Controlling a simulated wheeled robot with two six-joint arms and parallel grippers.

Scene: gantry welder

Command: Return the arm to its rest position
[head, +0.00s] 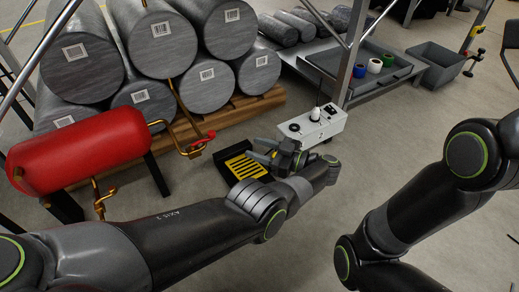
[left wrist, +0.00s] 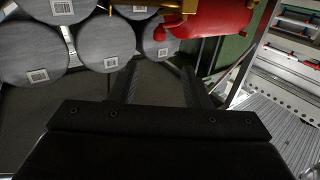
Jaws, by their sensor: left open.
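My left arm (head: 170,235) reaches in from the left across the lower middle of the head view. Its gripper (head: 259,150) points left, with its fingers apart and nothing seen between them, in front of a black and yellow slatted tray (head: 245,168). In the left wrist view the two dark fingers of this gripper (left wrist: 160,85) stand wide apart and empty. My right arm (head: 410,215) is bent at the right of the head view. Its gripper is out of the picture.
A red tank (head: 80,152) with brass pipes stands at the left. Barcoded grey cylinders (head: 160,45) are stacked on a wooden pallet (head: 240,108). A white control box (head: 312,127) sits beyond my left gripper. A grey bin (head: 432,65) stands at the back right. Open floor lies between my arms.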

